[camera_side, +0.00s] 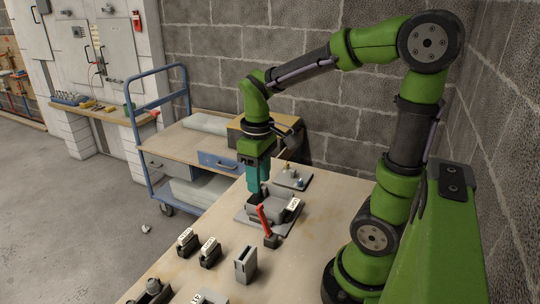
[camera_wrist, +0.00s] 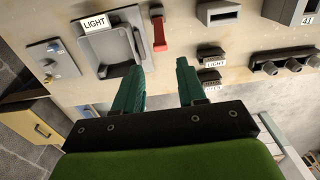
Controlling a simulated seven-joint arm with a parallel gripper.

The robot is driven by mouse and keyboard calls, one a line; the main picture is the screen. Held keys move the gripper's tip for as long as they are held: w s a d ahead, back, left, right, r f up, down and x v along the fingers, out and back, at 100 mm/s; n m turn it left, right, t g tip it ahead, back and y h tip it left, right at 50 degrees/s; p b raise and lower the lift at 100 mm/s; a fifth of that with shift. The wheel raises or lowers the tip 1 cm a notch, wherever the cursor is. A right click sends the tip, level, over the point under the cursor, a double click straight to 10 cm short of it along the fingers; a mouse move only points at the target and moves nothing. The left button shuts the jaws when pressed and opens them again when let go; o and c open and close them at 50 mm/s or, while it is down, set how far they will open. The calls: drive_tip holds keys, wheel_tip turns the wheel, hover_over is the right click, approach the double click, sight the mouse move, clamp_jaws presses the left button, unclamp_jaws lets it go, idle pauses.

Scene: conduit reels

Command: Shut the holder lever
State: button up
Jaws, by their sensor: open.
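The holder (camera_side: 266,211) is a grey cradle on a flat plate on the bench, with a white label on it. In the wrist view the holder (camera_wrist: 104,46) is at the upper left, and its label reads LIGHT. The red lever (camera_side: 262,217) stands up, slightly tilted, from a dark base at the holder's near side. In the wrist view the lever (camera_wrist: 159,32) is just right of the holder. My gripper (camera_side: 258,194) points down above the holder's far side. Its teal fingers (camera_wrist: 159,70) are apart and empty, and nothing shows between them.
A plate with small knobs (camera_side: 292,180) lies behind the holder. Small labelled blocks (camera_side: 187,241) and an upright grey block (camera_side: 245,264) stand at the near side of the bench. A blue trolley (camera_side: 190,140) is beyond the bench. Bare bench (camera_side: 310,245) lies right of the lever.

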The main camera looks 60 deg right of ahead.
sight(259, 206)
drive_tip(key=shift+f, duration=3.7)
drive_tip(key=c, duration=0.6)
